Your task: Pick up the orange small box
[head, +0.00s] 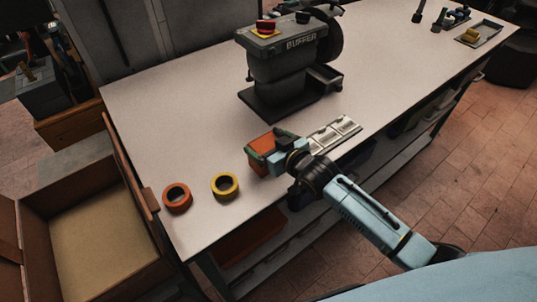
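The orange small box (261,143) sits near the front edge of the white table, left of the metal tray. My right gripper (267,150) reaches in from the lower right and is right at the box, with its fingers at the box's near side and ends. The gripper partly hides the box. I cannot tell whether the fingers press on it or stand just apart from it. My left gripper is not in view.
An orange tape ring (177,206) and a yellow tape ring (216,192) lie left of the box. A buffer machine (285,70) stands behind it. A compartmented metal tray (340,127) is to the right. An open brown box (37,206) stands left of the table.

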